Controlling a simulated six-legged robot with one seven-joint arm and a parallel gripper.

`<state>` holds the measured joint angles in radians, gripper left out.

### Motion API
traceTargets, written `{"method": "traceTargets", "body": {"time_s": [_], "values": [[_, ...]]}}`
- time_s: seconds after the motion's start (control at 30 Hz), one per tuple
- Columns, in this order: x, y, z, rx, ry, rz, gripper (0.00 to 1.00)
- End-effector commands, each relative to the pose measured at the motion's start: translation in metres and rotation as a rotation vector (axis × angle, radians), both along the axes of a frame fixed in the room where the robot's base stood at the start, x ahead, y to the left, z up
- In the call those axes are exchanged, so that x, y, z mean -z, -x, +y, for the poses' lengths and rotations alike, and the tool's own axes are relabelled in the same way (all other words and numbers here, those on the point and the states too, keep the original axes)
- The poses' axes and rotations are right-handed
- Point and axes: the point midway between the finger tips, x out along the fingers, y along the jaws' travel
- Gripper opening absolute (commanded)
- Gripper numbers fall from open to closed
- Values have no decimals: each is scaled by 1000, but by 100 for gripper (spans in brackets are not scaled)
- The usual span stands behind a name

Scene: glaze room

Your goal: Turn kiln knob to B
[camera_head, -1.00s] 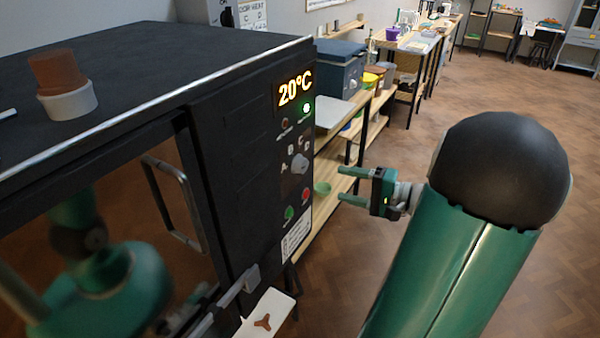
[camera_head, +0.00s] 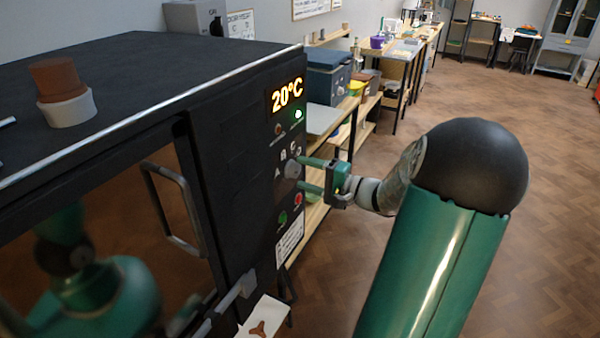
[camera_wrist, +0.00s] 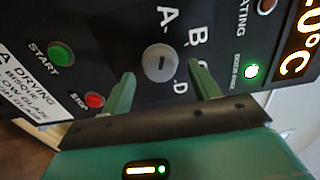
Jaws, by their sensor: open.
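The kiln knob (camera_head: 292,168) is a round grey dial on the kiln's dark front panel, with letters A to D around it.
A green START button (camera_wrist: 61,53) and a red stop button (camera_wrist: 94,100) sit beside the knob. The lit display (camera_head: 287,95) reads 20°C. The kiln door handle (camera_head: 172,205) juts out at left. Wooden shelves (camera_head: 318,214) stand behind the gripper; open floor lies right.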

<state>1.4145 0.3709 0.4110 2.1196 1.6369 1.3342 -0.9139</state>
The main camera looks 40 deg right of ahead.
Motion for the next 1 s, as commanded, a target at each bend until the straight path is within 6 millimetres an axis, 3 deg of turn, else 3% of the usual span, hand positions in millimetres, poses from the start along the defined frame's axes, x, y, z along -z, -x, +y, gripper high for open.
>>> {"method": "traceTargets", "body": {"time_s": [0.17, 0.47, 0.67, 1.0], "values": [[0, -18, 7, -1, 0, -1, 61], [0, -20, 9, 1, 0, 0, 61], [0, -20, 9, 1, 0, 0, 26], [0, -20, 9, 0, -32, 11, 24]]}}
